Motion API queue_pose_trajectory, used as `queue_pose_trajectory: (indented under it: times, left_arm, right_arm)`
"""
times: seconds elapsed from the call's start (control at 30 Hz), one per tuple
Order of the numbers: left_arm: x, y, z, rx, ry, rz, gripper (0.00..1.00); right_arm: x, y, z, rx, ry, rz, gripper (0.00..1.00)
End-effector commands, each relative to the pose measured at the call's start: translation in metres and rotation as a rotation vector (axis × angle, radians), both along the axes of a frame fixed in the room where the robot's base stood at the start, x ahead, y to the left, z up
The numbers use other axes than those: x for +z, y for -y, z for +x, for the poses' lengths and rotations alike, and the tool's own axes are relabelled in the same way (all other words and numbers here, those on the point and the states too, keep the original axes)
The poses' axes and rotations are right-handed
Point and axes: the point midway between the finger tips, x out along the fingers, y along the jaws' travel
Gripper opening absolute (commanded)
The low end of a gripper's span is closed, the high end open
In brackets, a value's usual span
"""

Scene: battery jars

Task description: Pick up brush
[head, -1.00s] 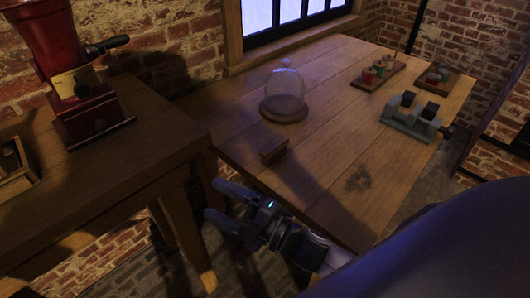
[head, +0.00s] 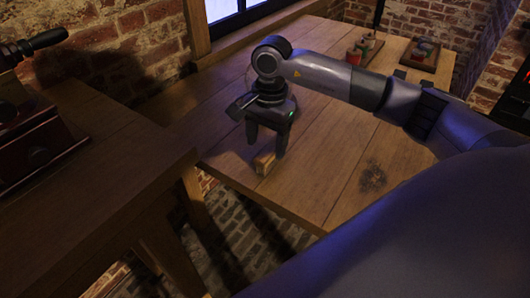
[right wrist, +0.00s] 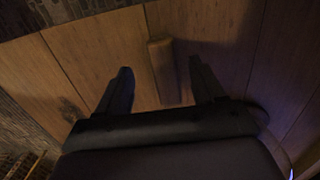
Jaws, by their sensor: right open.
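The brush (head: 264,163) is a small wooden block-like piece lying on the wooden table near its left edge. My right gripper (head: 266,150) points down just above it in the head view, fingers apart. In the right wrist view the brush (right wrist: 164,70) lies on the planks between and beyond the two open fingers (right wrist: 160,88), nearer the right finger. No contact is visible. My left gripper is not in view.
The wooden table (head: 325,180) has free room to the right of the brush, with a dark stain (head: 373,177). Racks with small jars (head: 362,50) stand at the back. A second wooden table (head: 110,150) with a red machine (head: 35,140) is at the left.

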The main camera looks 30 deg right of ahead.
Motion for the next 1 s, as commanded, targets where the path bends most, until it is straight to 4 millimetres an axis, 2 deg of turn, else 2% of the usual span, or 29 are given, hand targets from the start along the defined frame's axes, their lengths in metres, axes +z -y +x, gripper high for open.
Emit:
queue_pose_trajectory:
  times: [0.03, 0.17, 0.37, 0.63, 0.9, 0.97, 1.0]
  left_arm:
    - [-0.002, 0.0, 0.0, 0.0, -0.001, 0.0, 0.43]
    - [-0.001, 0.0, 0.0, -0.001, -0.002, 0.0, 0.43]
    - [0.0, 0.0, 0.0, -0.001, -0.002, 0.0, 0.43]
    - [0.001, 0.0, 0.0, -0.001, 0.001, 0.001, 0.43]
    - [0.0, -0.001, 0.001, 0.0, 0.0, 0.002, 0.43]
    - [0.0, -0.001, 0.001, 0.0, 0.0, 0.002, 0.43]
    - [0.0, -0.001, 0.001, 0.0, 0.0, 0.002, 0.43]
  right_arm:
    - [0.003, 0.009, 0.002, 0.004, 0.006, -0.034, 0.68]
    - [-0.003, 0.018, 0.003, 0.007, 0.007, -0.071, 0.68]
    - [-0.02, 0.016, 0.005, 0.009, 0.007, -0.068, 0.68]
    - [-0.059, 0.015, 0.008, 0.008, 0.006, -0.066, 0.68]
    - [-0.065, 0.015, 0.009, 0.008, 0.01, -0.065, 0.68]
    - [-0.065, 0.015, 0.009, 0.008, 0.01, -0.065, 0.52]
    - [-0.065, 0.015, 0.009, 0.008, 0.01, -0.065, 0.39]
